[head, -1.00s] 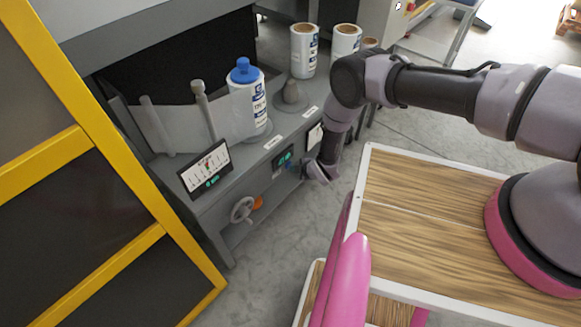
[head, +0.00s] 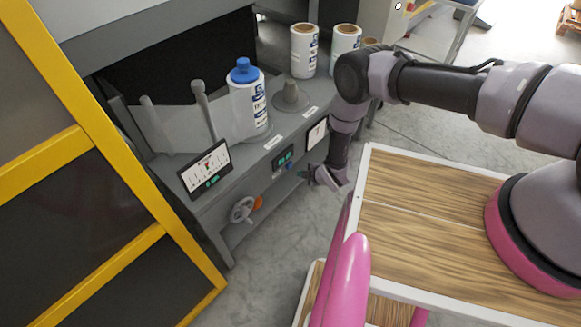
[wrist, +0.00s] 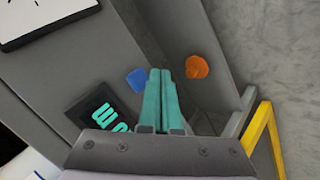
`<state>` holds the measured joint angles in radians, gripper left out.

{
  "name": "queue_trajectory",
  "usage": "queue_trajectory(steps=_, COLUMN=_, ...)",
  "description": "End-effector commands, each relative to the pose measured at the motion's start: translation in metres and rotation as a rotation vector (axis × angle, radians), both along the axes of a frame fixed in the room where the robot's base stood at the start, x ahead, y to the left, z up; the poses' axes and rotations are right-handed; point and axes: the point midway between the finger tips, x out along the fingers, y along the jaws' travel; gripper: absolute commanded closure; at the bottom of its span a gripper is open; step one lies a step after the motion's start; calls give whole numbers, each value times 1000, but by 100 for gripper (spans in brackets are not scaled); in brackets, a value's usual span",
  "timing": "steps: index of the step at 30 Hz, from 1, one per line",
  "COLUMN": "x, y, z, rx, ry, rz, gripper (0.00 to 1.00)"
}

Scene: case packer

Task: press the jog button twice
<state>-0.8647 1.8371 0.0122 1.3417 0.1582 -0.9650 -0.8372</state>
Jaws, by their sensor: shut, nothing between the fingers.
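A small blue button (head: 290,165) is on the front face of the grey machine, just below a small display with teal digits (head: 284,157). No label on it is legible, so I cannot confirm it is the jog button. The wrist view shows the blue button (wrist: 137,79) just left of my fingertips, beside the display (wrist: 103,108). My gripper (head: 307,172) is shut and empty, with its teal fingers together (wrist: 160,73). In the head view it stands a little to the right of the button, apart from the panel.
An orange knob (wrist: 197,67) is right of my fingertips in the wrist view. The head view shows a handwheel (head: 241,209), a tilted screen (head: 206,169), a blue-capped bottle (head: 248,100) and a yellow-framed guard (head: 150,238). Open floor lies right of the machine.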

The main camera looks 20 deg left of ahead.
Motion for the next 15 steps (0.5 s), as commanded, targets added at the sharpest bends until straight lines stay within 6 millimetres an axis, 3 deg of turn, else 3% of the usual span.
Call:
queue_trajectory(steps=7, x=-9, y=-23, z=0, rx=-2, ry=1, rz=-2, gripper=100)
queue_trajectory(steps=15, x=-11, y=-27, z=0, rx=1, ry=0, rz=-1, gripper=100)
